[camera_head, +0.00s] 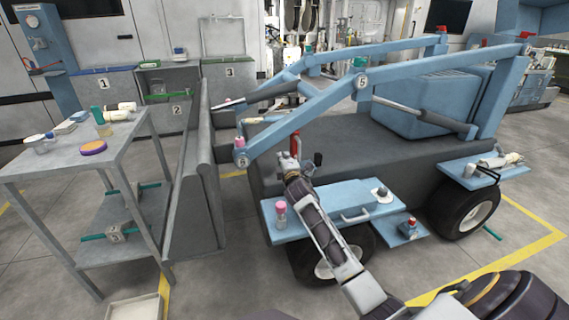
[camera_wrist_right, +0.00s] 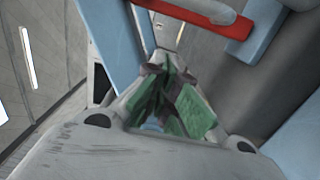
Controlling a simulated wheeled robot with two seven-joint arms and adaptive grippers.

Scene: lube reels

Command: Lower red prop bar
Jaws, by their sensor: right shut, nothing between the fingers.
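The red prop bar (camera_wrist_right: 200,18) crosses the top of the right wrist view, alongside a grey cylinder and between blue beams. My right gripper (camera_head: 287,158) is at the front end of the blue loader, below the lifted blue arm (camera_head: 315,112). In the wrist view my right gripper (camera_wrist_right: 166,64) is shut and empty, its tips short of the red bar and apart from it in the picture. My left gripper is not in view.
The loader's blue side step (camera_head: 340,208) carries a pink-capped bottle (camera_head: 281,213) and a handle. A grey bucket plate (camera_head: 202,165) stands left of my gripper. A grey cart (camera_head: 40,165) with bottles and a purple disc stands further left.

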